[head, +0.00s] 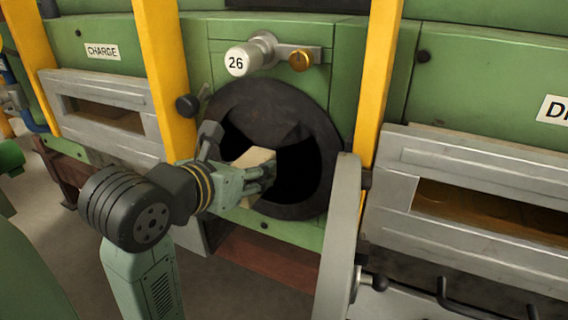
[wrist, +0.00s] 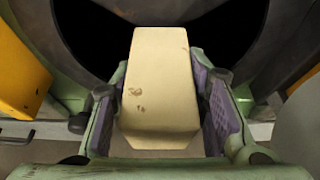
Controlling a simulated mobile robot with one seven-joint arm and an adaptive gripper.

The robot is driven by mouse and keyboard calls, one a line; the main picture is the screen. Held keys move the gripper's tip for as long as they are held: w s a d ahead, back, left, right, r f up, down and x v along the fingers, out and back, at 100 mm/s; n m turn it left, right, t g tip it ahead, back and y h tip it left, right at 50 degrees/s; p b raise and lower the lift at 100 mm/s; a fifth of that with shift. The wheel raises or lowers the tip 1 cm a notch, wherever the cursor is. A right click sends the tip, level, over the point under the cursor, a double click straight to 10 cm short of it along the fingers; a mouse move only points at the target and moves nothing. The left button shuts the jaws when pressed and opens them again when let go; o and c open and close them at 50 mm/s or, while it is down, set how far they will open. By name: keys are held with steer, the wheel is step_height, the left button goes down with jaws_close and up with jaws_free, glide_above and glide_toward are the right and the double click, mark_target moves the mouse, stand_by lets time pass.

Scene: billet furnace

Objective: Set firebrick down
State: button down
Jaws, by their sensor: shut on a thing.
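The firebrick (wrist: 158,85) is a pale cream block with a few brown chips. In the wrist view it sits lengthwise between the two finger pads. My gripper (head: 262,178) is shut on it. In the head view the firebrick (head: 254,157) shows partly behind the fingers, in front of the round dark opening (head: 297,165) of the green furnace. In the wrist view its far end overlaps the black of the opening (wrist: 215,38). I cannot tell whether the brick's end is inside the rim or touches anything.
A grey lever or door arm (head: 338,235) stands right of the opening. Yellow posts (head: 163,80) and (head: 379,80) flank it. Grey slotted frames stand left (head: 100,85) and right (head: 480,165).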

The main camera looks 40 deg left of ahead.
steer(key=p+x, duration=0.1)
steer(key=x, duration=0.3)
steer(key=r+p+x, duration=0.1)
steer(key=x, duration=0.3)
steer(key=w+r+p+x, duration=0.1)
steer(key=x, duration=0.3)
steer(key=shift+w+a+r, duration=0.15)
steer(key=shift+w+a, duration=0.05)
steer(key=shift+w, duration=0.05)
steer(key=shift+f+p, duration=0.65)
steer(key=shift+f, duration=1.3)
steer(key=shift+w+f+p, duration=0.15)
steer(key=shift+w+p, duration=0.1)
steer(key=shift+p, duration=0.1)
steer(key=shift+w+a+f, duration=0.1)
steer(key=shift+f, duration=0.1)
steer(key=shift+f, duration=0.1)
steer(key=shift+f+b, duration=0.15)
steer(key=shift+b, duration=0.15)
steer(key=c, duration=0.9)
jaws_free()
steer(key=shift+c, duration=0.2)
